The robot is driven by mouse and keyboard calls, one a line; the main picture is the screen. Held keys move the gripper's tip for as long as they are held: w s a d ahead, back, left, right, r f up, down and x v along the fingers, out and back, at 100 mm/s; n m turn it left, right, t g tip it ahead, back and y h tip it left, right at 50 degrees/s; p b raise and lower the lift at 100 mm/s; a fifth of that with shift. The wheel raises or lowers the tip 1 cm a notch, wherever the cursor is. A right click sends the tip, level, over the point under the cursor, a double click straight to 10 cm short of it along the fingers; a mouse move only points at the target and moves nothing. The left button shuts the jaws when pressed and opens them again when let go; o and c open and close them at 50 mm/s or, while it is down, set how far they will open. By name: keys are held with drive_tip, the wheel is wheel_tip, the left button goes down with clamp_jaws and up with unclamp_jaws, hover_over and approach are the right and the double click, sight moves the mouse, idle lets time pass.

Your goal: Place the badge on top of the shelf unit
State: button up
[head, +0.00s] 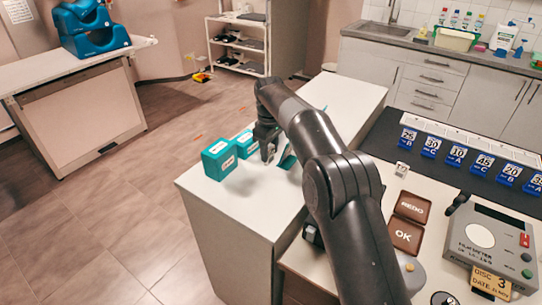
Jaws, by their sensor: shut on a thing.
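My gripper (268,150) points down over the white counter, beside the teal boxes. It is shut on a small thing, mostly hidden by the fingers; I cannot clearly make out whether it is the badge. The shelf unit (211,42) is a white open rack against the back wall, far from my gripper. Its lower shelves hold dark items, and a dark flat item (251,16) lies on its top.
Teal boxes (219,159) stand on the white counter (345,97); another teal thing is partly hidden behind my arm. Blue labelled blocks (455,156) and a dater device (488,240) are at right. A table (75,75) stands at left. Open floor (110,215) lies between.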

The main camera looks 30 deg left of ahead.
sight(270, 162)
drive_tip(key=shift+f, duration=1.5)
drive_tip(key=shift+f, duration=0.1)
drive_tip(key=o, duration=1)
drive_tip(key=shift+c, duration=0.2)
wheel_tip(270, 162, up, 12)
drive_tip(key=shift+r, duration=0.1)
